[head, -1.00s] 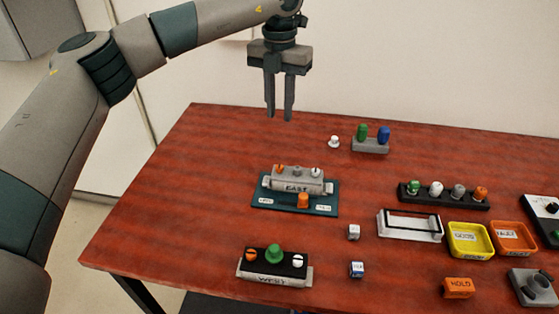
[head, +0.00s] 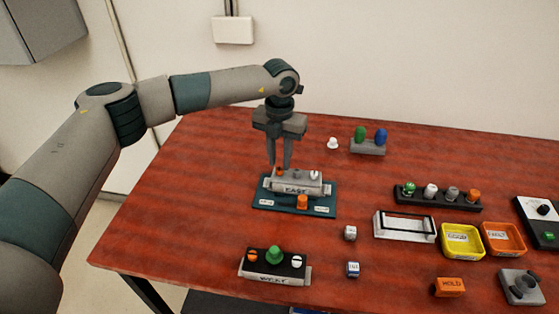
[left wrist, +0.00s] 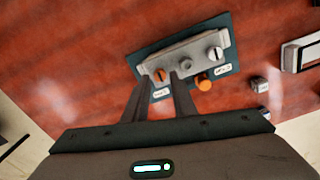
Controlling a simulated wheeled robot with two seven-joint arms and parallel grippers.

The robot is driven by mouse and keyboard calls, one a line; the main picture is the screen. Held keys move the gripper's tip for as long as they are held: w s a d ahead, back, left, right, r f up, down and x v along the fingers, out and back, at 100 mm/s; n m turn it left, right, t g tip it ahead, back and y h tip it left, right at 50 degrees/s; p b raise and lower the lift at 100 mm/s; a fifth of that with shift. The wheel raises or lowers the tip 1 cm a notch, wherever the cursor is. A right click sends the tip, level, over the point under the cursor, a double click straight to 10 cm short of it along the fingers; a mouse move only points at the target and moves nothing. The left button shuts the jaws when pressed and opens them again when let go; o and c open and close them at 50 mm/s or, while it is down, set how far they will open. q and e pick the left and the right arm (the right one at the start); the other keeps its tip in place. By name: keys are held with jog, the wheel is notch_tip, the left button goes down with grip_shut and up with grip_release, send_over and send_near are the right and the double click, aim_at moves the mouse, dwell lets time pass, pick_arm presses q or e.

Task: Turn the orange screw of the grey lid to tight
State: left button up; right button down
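The grey lid (head: 297,185) sits on the box labelled EAST, on a teal mat (head: 265,206). Its orange screw (head: 279,172) is at the left end and a white screw (head: 314,175) at the right. My left gripper (head: 279,163) points down just above the orange screw, with a narrow gap between its fingers. In the left wrist view the orange screw (left wrist: 158,75) shows just beyond and between the open fingertips (left wrist: 160,82). Contact cannot be made out. My right gripper is not in view.
An orange knob (head: 302,203) stands on the mat's front. A black-lidded box (head: 275,264) labelled WEST is nearer. To the right are small cubes (head: 350,233), a white frame (head: 405,235), a yellow tray (head: 461,254) and an orange tray (head: 503,252). The table's left side is clear.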

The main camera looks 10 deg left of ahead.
aim_at(279, 176)
pick_arm(q)
jog(key=shift+f, duration=1.2)
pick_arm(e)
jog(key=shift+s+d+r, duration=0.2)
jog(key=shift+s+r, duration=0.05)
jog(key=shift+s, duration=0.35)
pick_arm(q)
grip_shut()
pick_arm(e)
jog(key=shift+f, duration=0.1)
